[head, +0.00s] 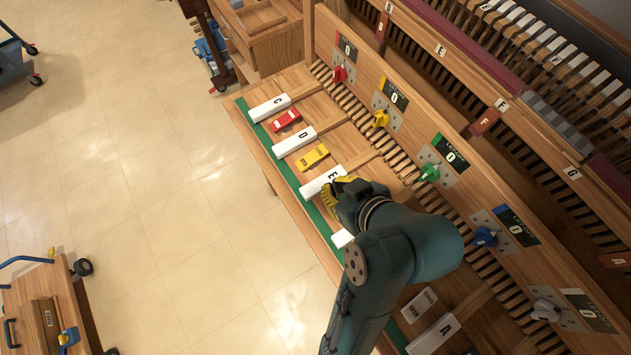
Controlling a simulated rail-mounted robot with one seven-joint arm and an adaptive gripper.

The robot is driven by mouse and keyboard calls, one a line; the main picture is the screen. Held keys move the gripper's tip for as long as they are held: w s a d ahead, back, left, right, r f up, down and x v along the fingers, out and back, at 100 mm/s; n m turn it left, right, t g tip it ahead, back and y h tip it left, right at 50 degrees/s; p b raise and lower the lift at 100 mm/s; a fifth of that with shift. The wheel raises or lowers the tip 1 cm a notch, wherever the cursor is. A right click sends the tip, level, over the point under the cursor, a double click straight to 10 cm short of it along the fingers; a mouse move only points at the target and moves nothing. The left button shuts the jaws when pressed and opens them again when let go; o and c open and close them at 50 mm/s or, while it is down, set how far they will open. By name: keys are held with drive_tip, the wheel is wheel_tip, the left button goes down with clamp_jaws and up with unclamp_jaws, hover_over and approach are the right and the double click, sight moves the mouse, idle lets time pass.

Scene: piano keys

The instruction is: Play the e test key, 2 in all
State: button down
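The white E test key (316,184) lies on the wooden bench in the head view, with its letter E partly showing. My gripper (331,201) is at the E key, over its right-hand end and near side. From this view I cannot tell whether it touches the key or whether the key is pressed down. The fingers are yellow and partly hidden by the wrist, so I cannot tell whether they are open or shut. White keys C (268,108) and D (294,141) lie further back in the same row.
A red block (286,120) and a yellow block (312,157) lie between the keys. Red (340,73), yellow (381,118), green (429,172) and blue (484,236) knobs line the panel, beside displays reading 0. My arm covers the bench beyond E. Open floor lies left.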

drive_tip(key=b, duration=0.3)
hover_over(314, 186)
wheel_tip(314, 186, down, 8)
drive_tip(key=shift+w+r, duration=0.1)
drive_tip(key=shift+w, duration=0.05)
wheel_tip(314, 186, down, 3)
drive_tip(key=shift+d+r+b, duration=0.15)
drive_tip(key=shift+r+b, duration=0.05)
drive_tip(key=shift+b, duration=0.35)
drive_tip(key=shift+f, duration=0.3)
drive_tip(key=shift+s+a+f+h+b, duration=0.1)
drive_tip(key=shift+f+h+b, duration=0.15)
drive_tip(key=shift+f, duration=0.25)
drive_tip(key=shift+s+a+f+h+b, duration=0.15)
drive_tip(key=shift+f+b, duration=0.1)
drive_tip(key=shift+f, duration=0.2)
drive_tip(key=shift+d+r+p, duration=0.1)
drive_tip(key=shift+r+p, duration=0.85)
drive_tip(key=shift+p, duration=0.2)
